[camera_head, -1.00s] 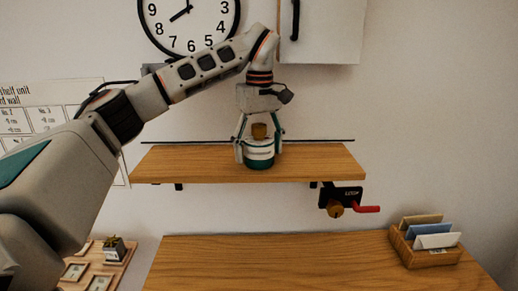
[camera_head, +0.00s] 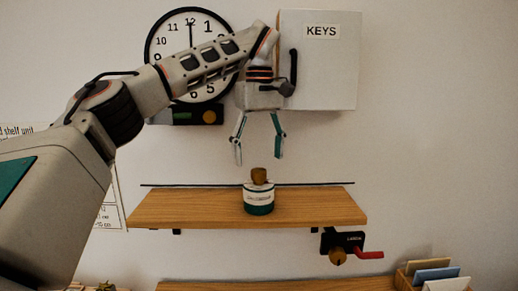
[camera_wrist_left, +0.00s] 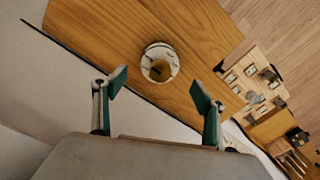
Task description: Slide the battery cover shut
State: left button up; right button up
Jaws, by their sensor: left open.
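A dark box (camera_head: 192,115) with a brass knob and a green strip sits under the round wall clock (camera_head: 192,45). It is partly behind my left arm, and I cannot tell whether it carries the battery cover or how far that is shut. My left gripper (camera_head: 259,158) is open and empty, pointing down above a white and green jar (camera_head: 258,200) with a brown stopper. The jar stands upright on the wooden shelf. In the left wrist view the jar (camera_wrist_left: 160,63) lies beyond the open fingertips (camera_wrist_left: 159,88), apart from them. My right gripper is not in view.
A white KEYS cabinet (camera_head: 320,65) hangs right of the clock, close to my left wrist. The wooden shelf (camera_head: 320,205) is otherwise bare. A black bracket with a red handle (camera_head: 369,254) is under its right end. A letter holder (camera_head: 405,280) stands lower right.

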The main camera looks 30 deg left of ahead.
aim_at(165, 118)
jog(key=k, duration=1)
